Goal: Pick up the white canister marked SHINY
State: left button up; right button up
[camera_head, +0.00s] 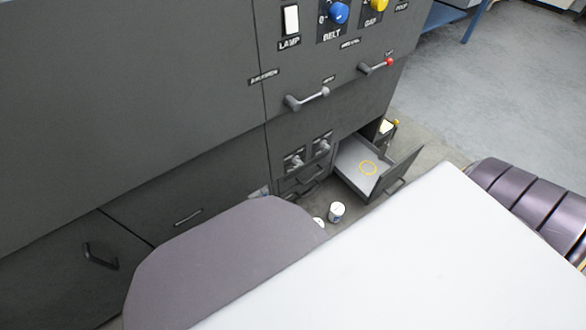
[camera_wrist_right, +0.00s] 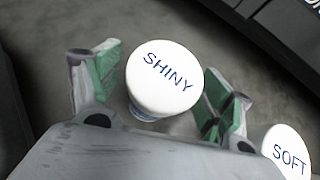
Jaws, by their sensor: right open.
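The white canister marked SHINY (camera_wrist_right: 163,80) stands upright on the floor in the right wrist view, its lettered lid facing the camera. My right gripper (camera_wrist_right: 157,100) is open, with one green-padded finger on each side of the canister; I cannot tell whether either finger touches it. In the head view a white canister (camera_head: 337,211) stands on the floor below the open drawer; its marking is too small to read. My right gripper is hidden in the head view, and my left gripper is not in view.
A second white canister marked SOFT (camera_wrist_right: 288,152) stands close to the right finger in the wrist view. Clear floor (camera_head: 490,90) lies at upper right.

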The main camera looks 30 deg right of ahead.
jog(key=shift+c, duration=0.5)
jog(key=c, duration=1.2)
jog(key=shift+r, duration=0.15)
